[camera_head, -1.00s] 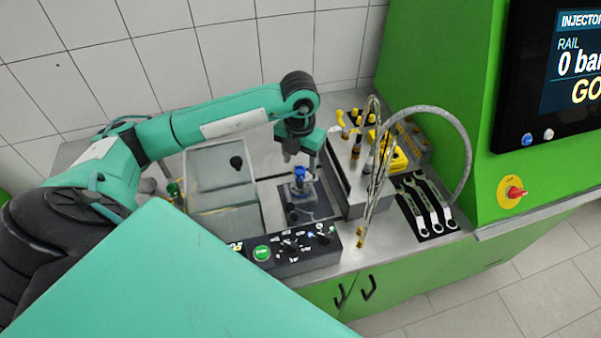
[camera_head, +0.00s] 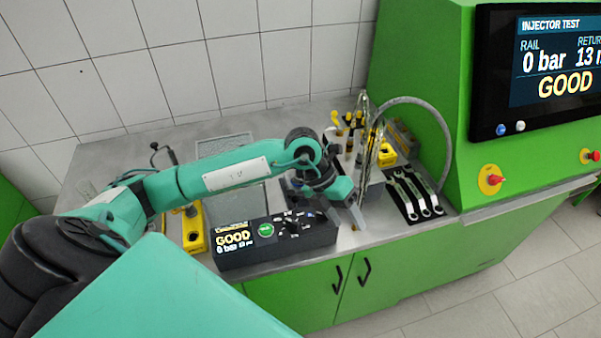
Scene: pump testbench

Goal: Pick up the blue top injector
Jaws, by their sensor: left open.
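The blue top injector does not show clearly now; my left arm's wrist covers the area of the dark stand (camera_head: 290,188) where a blue-topped part showed earlier. My left gripper (camera_head: 342,212) is open, pointing down and toward the front. It is beside the right end of the black control box, near the bench's front edge. I see nothing held between its fingers. My right gripper is not in view.
The black control box (camera_head: 275,241) reads GOOD. Wrenches lie on a black mat (camera_head: 412,195) at the right. A grey hose (camera_head: 447,150) arches behind them. Yellow-topped parts (camera_head: 350,122) stand at the back. The green cabinet (camera_head: 425,70) with the screen (camera_head: 555,70) is at the right.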

